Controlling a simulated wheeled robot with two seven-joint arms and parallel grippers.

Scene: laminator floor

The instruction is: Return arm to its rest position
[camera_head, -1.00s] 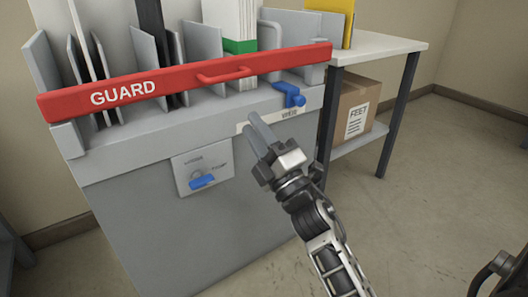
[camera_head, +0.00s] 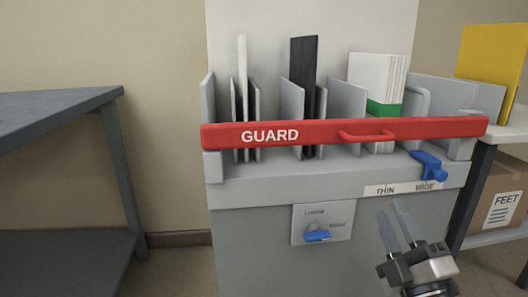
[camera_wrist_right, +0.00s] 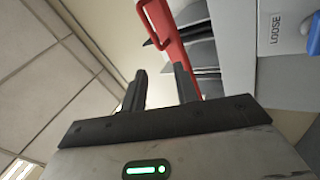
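My right gripper (camera_head: 402,220) is at the lower right of the head view, in front of the grey machine's (camera_head: 260,260) front face and just below its THIN/WIDE label (camera_head: 385,190). Its two fingers stand apart with nothing between them, as the right wrist view (camera_wrist_right: 160,84) also shows. It looks clear of the machine, though the exact distance cannot be told. The red GUARD bar (camera_head: 300,133) lies across the machine's slots. A blue lever (camera_head: 428,163) sits above the label, and a blue knob (camera_head: 316,236) on the front plate. My left gripper is out of view.
A dark table (camera_head: 60,103) stands at the left, with floor between it and the machine. A white-topped side table (camera_head: 515,130) stands at the right, with a FEET box (camera_head: 500,205) on its lower shelf and a yellow panel (camera_head: 490,55) above. White and black sheets stand in the slots.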

